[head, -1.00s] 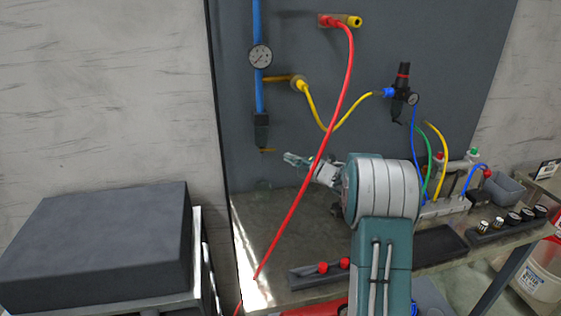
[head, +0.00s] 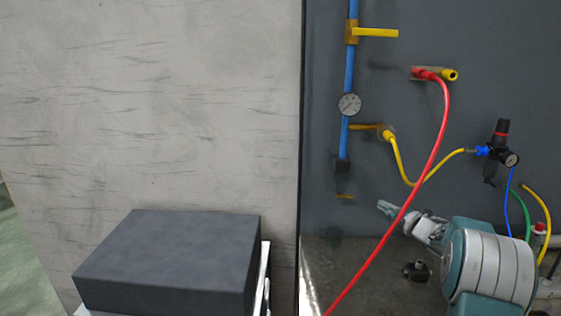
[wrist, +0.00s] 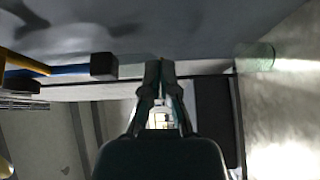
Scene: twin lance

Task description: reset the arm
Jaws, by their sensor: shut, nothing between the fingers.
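My gripper (head: 385,207) shows in the head view above the workbench, in front of the dark panel, to the left of my teal and white arm. In the wrist view its two fingers (wrist: 160,68) meet at the tips. It is shut with nothing between the fingers. The red hose (head: 428,165) runs down from the panel and passes across the picture between my gripper tip and my arm's body. I cannot tell whether the hose touches the arm.
The dark panel (head: 330,80) carries a blue pipe (head: 347,140) with a gauge (head: 349,105), a yellow hose (head: 401,165) and a black regulator (head: 501,140). A dark grey block (head: 170,255) stands at the lower left. The workbench (head: 345,262) is partly bare below the gripper.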

